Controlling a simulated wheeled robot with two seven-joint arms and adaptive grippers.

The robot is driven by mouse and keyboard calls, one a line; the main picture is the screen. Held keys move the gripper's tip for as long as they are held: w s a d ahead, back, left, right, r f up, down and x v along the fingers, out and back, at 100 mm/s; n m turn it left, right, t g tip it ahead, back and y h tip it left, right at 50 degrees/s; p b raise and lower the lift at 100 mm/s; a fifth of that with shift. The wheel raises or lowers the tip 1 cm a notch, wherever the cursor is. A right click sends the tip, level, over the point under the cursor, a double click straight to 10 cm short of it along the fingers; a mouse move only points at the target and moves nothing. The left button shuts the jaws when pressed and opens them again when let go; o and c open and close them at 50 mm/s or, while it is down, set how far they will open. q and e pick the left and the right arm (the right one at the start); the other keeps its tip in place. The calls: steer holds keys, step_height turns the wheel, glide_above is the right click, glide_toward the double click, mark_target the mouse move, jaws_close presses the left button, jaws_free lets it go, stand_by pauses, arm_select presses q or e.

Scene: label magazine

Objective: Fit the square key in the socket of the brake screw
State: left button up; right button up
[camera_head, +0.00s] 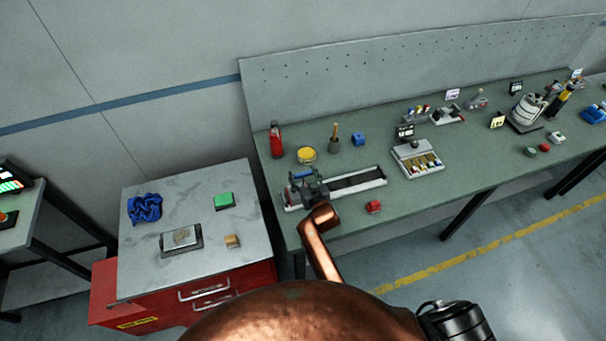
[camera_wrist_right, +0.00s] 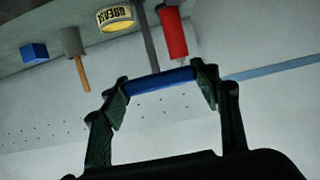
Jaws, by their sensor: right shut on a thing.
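The square key shows best in the right wrist view, with a blue bar handle (camera_wrist_right: 160,81) and a dark stem (camera_wrist_right: 149,45) running from its middle towards the bench. My right gripper (camera_wrist_right: 162,84) is shut on the handle, one finger at each end. In the head view this gripper (camera_head: 309,188) is over the left part of a long grey tray with a dark channel (camera_head: 357,181) on the green bench. A bit of blue (camera_head: 301,174) shows at its fingers. The brake screw and its socket cannot be made out, nor whether the stem's tip touches anything. My left gripper is not in view.
A red block (camera_head: 374,207) lies in front. A case (camera_head: 417,158) stands to the right.

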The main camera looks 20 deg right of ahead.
steer(key=shift+f, duration=0.35)
steer(key=o, duration=1.2)
steer(key=shift+o, duration=0.2)
steer(key=v, duration=1.2)
